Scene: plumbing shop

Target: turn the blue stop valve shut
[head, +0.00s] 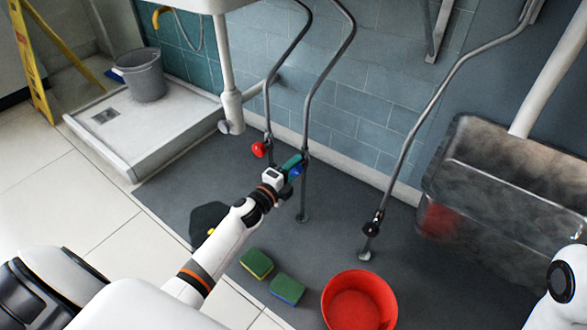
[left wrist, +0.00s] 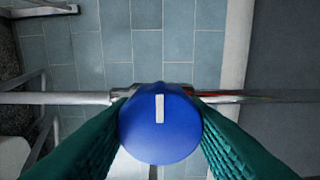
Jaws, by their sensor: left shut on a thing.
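The blue stop valve (head: 296,171) sits on a grey pipe below the basin. In the left wrist view its round blue knob (left wrist: 160,140) faces the camera, with a white stripe (left wrist: 159,108) upright in the picture, across the line of the pipe. My left gripper (head: 291,164) is shut on the knob, with one green finger pad on each side in the left wrist view (left wrist: 160,127). The fingers partly hide the valve in the head view. My right gripper is out of view; only part of my right arm shows at the lower right.
A red-knobbed valve (head: 259,149) is close on the left, and a dark-knobbed one (head: 371,228) stands right. Two sponges (head: 257,263) (head: 287,289) and a red bucket (head: 359,301) are on the floor. A grey trough (head: 500,190) stands right; a grey bucket (head: 143,76) stands in a tray.

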